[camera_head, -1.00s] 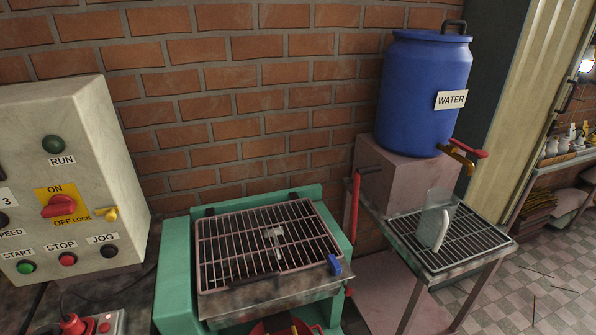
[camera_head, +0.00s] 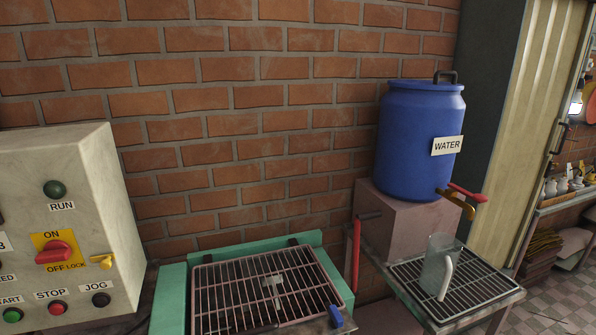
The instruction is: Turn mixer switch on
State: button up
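The mixer control box (camera_head: 70,205) stands at the left, a pale cabinet partly cut off by the left edge. Its red rotary switch (camera_head: 54,252) sits on a yellow plate marked ON above and OFF-LOCK below. The red handle lies roughly sideways, so I cannot tell its setting for sure. A small yellow lock piece (camera_head: 102,261) is at the plate's right. A green RUN lamp (camera_head: 55,189) is above it, looking dark. START, STOP (camera_head: 57,307) and JOG buttons are below. The mixer (camera_head: 262,290) has a green body with a grate on top. My gripper is not in view.
A blue water barrel (camera_head: 420,140) with a tap stands on a pink block at the right. A clear jug (camera_head: 438,266) stands on the rack (camera_head: 482,285) below the tap. A brick wall (camera_head: 250,120) closes off the back.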

aim_at(54, 251)
jog(key=u, duration=1.25)
